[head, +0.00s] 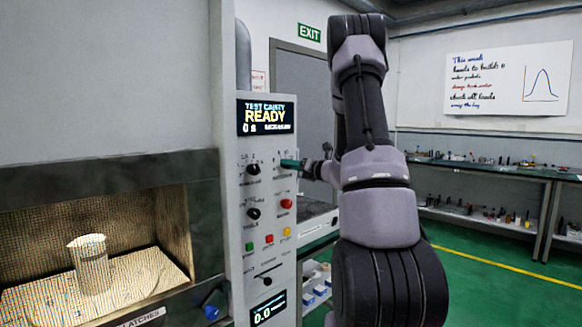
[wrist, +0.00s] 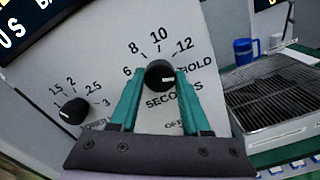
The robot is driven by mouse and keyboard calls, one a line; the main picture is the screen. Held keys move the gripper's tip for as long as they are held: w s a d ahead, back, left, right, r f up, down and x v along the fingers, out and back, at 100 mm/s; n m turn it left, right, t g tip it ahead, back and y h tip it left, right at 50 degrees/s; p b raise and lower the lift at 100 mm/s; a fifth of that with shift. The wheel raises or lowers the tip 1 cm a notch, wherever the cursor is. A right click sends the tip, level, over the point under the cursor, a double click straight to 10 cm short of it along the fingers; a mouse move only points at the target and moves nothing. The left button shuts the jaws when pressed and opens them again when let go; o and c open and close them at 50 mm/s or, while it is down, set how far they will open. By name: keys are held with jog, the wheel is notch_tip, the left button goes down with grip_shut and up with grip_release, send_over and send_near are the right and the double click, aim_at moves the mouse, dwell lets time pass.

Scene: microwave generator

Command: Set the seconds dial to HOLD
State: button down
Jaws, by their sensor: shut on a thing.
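The seconds dial (wrist: 160,73) is a black round knob on the pale panel, with 6, 8, 10, 12 and HOLD printed around its upper side and SECONDS below it. My gripper (wrist: 161,79) has its two teal fingers on either side of the knob and is shut on it. A pale mark shows on the knob's face, but I cannot tell for sure which label it points to. In the head view my gripper (head: 287,163) is at the panel's upper right, and the dial is hidden behind it.
The power dial (wrist: 75,111) is left of the seconds dial. The display (head: 266,117) reads READY and 0 s. Lower on the control panel (head: 238,262) are another knob, coloured buttons and a slider. An open lit cavity (head: 177,228) holds a pale beaker (head: 92,265).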

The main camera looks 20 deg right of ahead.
jog(key=shift+m, duration=0.7)
jog(key=shift+c, duration=1.8)
grip_release()
jog(key=v, duration=1.1)
